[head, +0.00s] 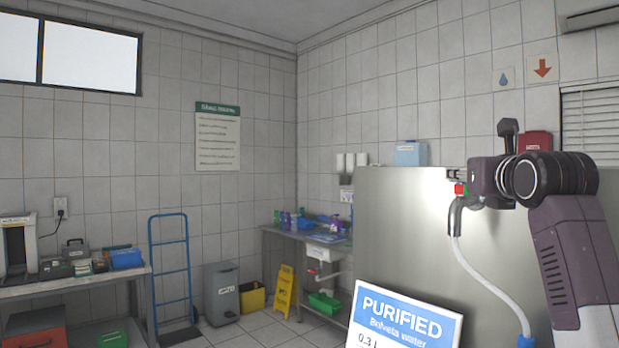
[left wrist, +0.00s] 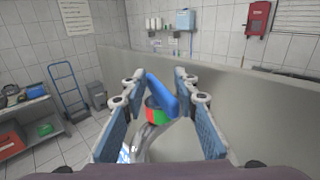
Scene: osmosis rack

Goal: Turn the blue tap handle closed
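The blue tap handle (left wrist: 161,93) shows in the left wrist view as a slanted bar, upper left to lower right, above a red and green collar (left wrist: 157,116). In the head view, the metal tap (head: 454,216) and its red and green collar show beside the steel panel; the handle is hidden behind my gripper. My left gripper (left wrist: 162,125) is open, one pad on each side of the handle, with visible gaps. In the head view my gripper (head: 464,180) is at the tap, its arm rising from the lower right. My right gripper is not in view.
A white hose (head: 476,272) hangs from the tap to a blue fitting. The steel panel (head: 400,225) stands just beside the gripper. A "PURIFIED" sign (head: 404,318) is in front. A sink bench (head: 338,257), yellow floor sign (head: 286,291) and blue hand truck (head: 171,270) stand farther back.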

